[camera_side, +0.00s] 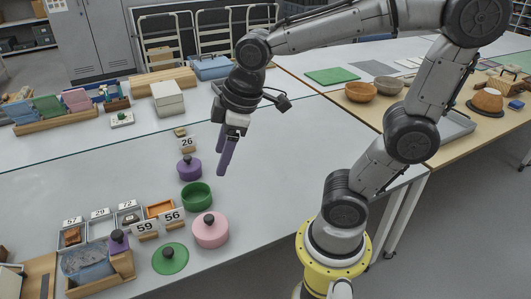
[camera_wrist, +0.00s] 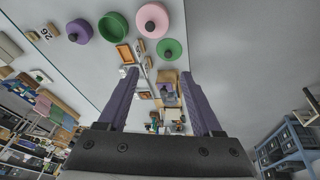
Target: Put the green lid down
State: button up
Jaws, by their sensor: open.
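The green lid (camera_side: 172,263), a flat disc with a dark knob, lies flat on the table near its front edge. It also shows in the wrist view (camera_wrist: 164,53). The green pot (camera_side: 197,198) stands uncovered behind it, and shows in the wrist view (camera_wrist: 106,32) too. My gripper (camera_side: 224,169) has purple fingers and is open and empty. It hangs above the table, up and to the right of the green pot, well apart from the lid. Both fingers show in the wrist view (camera_wrist: 159,80) with nothing held between them.
A pink lidded pot (camera_side: 211,234) stands close to the right of the lid. A purple lidded pot (camera_side: 189,171) stands behind the green pot. Number cards, small trays and a wooden box (camera_side: 115,276) crowd the left. The table's middle is mostly clear.

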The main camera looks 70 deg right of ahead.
jog(key=s+d+m+t, duration=0.1)
jog(key=s+m, duration=0.4)
jog(key=s, duration=0.3)
jog(key=shift+s+d+r+m+t, duration=0.2)
jog(key=shift+s+d+m+t, duration=0.1)
jog(key=shift+d+t, duration=0.1)
